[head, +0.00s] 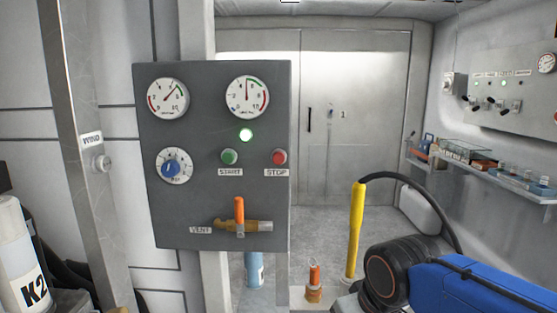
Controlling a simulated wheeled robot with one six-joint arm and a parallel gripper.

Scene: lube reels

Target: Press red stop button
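The red stop button (279,157) is on the right side of a dark grey control panel (208,238), above a label reading STOP. Nothing touches the button or covers it. The green start button (229,156) is to its left, with a START label beneath.
The panel also bears two gauges (168,97), a blue knob (171,169) and an orange vent lever (239,214). A yellow tube (355,230) with a black hose stands right of it. A blue and black body fills the lower right; I cannot tell whether it is mine.

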